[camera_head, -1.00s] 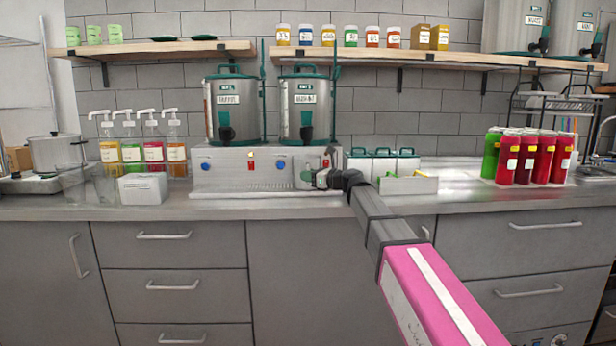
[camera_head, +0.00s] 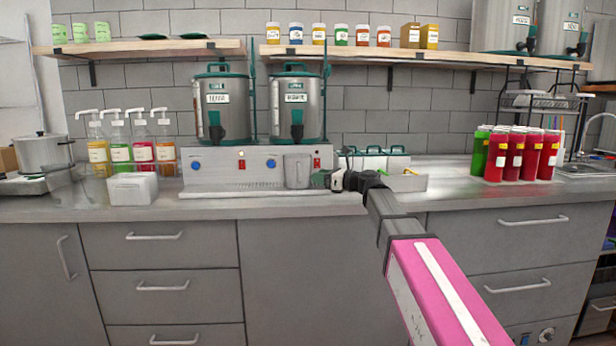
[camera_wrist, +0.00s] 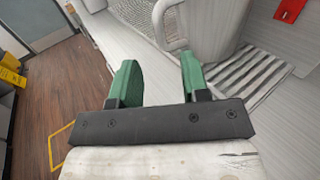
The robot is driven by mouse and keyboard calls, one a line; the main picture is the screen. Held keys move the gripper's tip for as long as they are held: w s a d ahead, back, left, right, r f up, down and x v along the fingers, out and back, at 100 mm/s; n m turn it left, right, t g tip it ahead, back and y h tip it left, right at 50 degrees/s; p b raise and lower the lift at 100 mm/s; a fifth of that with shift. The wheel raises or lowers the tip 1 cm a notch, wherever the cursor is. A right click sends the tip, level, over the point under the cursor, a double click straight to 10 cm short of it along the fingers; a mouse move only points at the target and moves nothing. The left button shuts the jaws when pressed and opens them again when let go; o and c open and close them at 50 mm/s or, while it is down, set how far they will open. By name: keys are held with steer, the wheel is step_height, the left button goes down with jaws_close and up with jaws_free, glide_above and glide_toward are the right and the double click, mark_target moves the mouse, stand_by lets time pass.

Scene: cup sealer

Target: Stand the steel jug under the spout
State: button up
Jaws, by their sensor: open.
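The steel jug (camera_head: 298,172) stands upright on the drip tray of the dispenser base, below the spout (camera_head: 297,132) of the right-hand urn (camera_head: 296,97). In the wrist view the jug (camera_wrist: 213,30) is cut off at the top, with its handle (camera_wrist: 162,28) toward my gripper. My gripper (camera_head: 321,180) is just right of the jug in the head view. In the wrist view its green fingers (camera_wrist: 157,80) are apart, with nothing between them. They appear clear of the handle.
A left-hand urn (camera_head: 221,102) stands on the same base. A caddy with green-lidded compartments (camera_head: 378,160) is right of my gripper. Red and green cups (camera_head: 517,153) stand farther right. Pump bottles (camera_head: 131,148) and a white container (camera_head: 132,189) are left.

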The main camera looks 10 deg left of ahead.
steer(key=shift+v, duration=1.55)
